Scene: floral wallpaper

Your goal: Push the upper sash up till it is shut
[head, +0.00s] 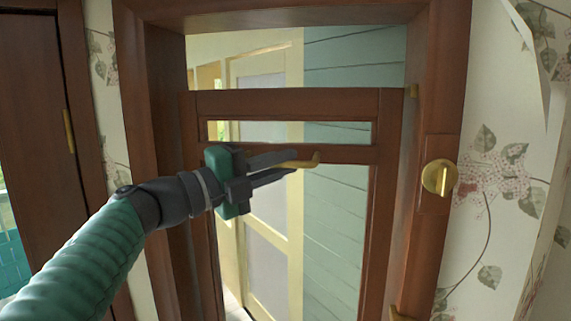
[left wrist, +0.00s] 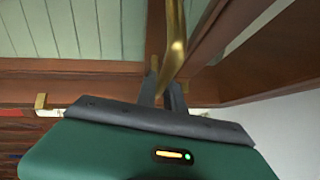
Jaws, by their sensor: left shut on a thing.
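The upper sash (head: 300,101) is a brown wooden frame, lowered in the window frame (head: 435,80). An open gap shows between its top rail and the head of the frame. A brass handle (head: 308,161) is at the rail below a narrow pane; which sash that rail belongs to is hard to tell. My left gripper (head: 285,165) reaches in from the left, its fingers shut on the handle. In the left wrist view the brass handle (left wrist: 175,50) rises from between the dark fingers (left wrist: 162,90). My right gripper is out of view.
A round brass knob (head: 439,177) sits on the right side of the frame. Floral wallpaper (head: 495,190) lies to the right. Green siding (head: 350,60) shows outside.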

